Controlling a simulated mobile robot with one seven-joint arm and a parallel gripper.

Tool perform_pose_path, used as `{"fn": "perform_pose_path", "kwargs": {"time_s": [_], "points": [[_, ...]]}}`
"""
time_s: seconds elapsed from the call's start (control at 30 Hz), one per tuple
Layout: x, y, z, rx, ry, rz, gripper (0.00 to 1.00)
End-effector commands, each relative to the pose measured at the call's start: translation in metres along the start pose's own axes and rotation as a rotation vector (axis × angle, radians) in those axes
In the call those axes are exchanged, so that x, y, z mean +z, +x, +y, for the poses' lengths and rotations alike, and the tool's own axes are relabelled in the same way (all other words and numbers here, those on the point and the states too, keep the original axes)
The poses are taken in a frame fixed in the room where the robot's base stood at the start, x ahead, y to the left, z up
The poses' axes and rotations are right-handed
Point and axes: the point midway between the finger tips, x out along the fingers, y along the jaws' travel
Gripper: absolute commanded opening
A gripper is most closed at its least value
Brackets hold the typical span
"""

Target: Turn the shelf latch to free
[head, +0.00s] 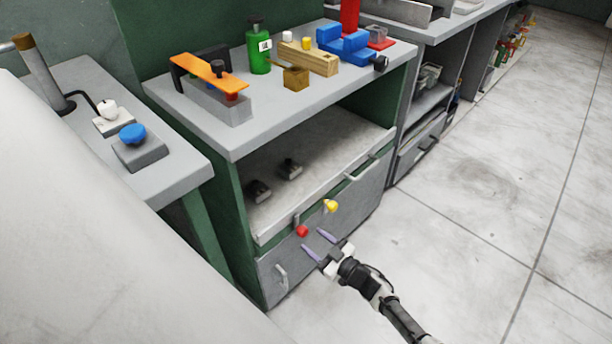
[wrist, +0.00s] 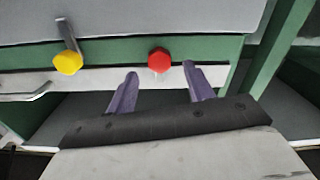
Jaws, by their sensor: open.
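Two knobs sit on the front of the middle cabinet, below its shelf: a red knob (head: 302,231) and a yellow knob (head: 331,205). In the wrist view the yellow knob (wrist: 67,62) has a thin grey bar beside it, and the red knob (wrist: 159,61) sits just beyond the fingertips, between their lines. The frames do not show a label telling which knob is the shelf latch. My gripper (head: 317,245) is open and empty in front of the cabinet, with its purple fingers pointing at the red knob. It also shows in the wrist view (wrist: 160,72).
A handle (head: 281,277) is on the lower panel, and another handle (wrist: 30,92) is on the pale strip. Two dark small items lie on the shelf (head: 330,150). The cabinet top holds a green bottle (head: 258,50) and blue blocks. The floor (head: 460,240) at right is clear.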

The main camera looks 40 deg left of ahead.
Motion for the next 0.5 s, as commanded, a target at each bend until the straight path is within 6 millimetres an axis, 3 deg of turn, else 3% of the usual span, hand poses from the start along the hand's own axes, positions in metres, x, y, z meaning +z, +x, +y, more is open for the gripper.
{"fn": "perform_pose_path", "kwargs": {"time_s": [0.2,0.5], "points": [[0.000,0.032,0.000,-0.001,-0.001,0.001,0.52],[0.000,0.045,0.001,0.002,0.000,-0.001,0.52]]}}
